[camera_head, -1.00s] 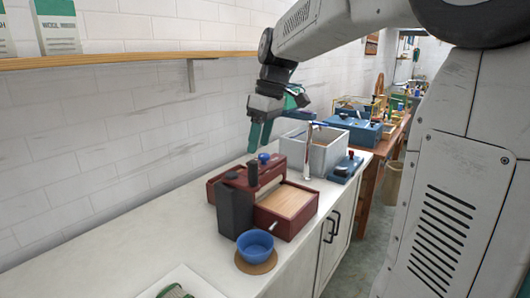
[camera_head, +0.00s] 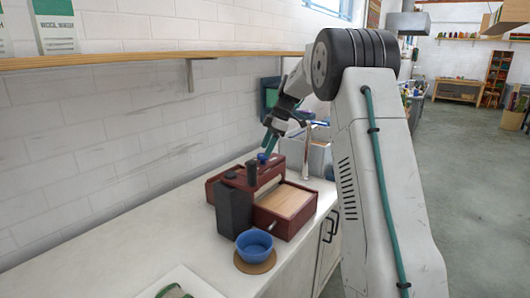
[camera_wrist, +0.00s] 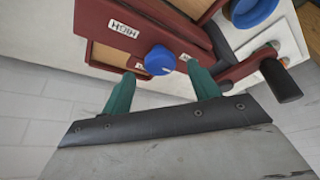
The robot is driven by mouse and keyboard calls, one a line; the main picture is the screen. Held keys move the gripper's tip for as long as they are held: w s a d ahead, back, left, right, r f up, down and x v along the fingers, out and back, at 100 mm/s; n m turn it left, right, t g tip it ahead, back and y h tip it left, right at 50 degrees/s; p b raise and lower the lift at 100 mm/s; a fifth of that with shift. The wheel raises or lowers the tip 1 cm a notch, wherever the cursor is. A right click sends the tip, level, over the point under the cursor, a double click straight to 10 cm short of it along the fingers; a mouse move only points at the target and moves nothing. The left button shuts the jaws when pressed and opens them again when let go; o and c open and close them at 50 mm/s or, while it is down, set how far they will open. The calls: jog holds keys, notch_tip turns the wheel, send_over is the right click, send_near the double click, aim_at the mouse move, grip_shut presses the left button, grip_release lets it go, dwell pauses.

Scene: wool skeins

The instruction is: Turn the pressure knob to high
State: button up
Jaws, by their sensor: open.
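The blue pressure knob (camera_head: 262,157) is on the back of a dark red wooden machine (camera_head: 282,222). In the wrist view the knob (camera_wrist: 160,60) lies between my two teal fingertips, with a gap on each side. A white mark shows on its face toward the lower right. A white "HIGH" label (camera_wrist: 124,30) sits to its upper left; another label beside the knob is partly hidden. My gripper (camera_wrist: 161,72) is open and empty. In the head view my gripper (camera_head: 267,149) is just above the knob; contact cannot be told.
A blue bowl (camera_head: 254,243) rests on a brown coaster (camera_head: 255,264) in front. A grey sink (camera_head: 319,157) with a tap is behind. The counter's left side (camera_head: 120,245) is clear.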

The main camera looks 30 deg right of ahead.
aim_at(263, 159)
jog(key=shift+x, duration=1.25)
jog(key=c, duration=0.9)
jog(key=shift+c, duration=0.2)
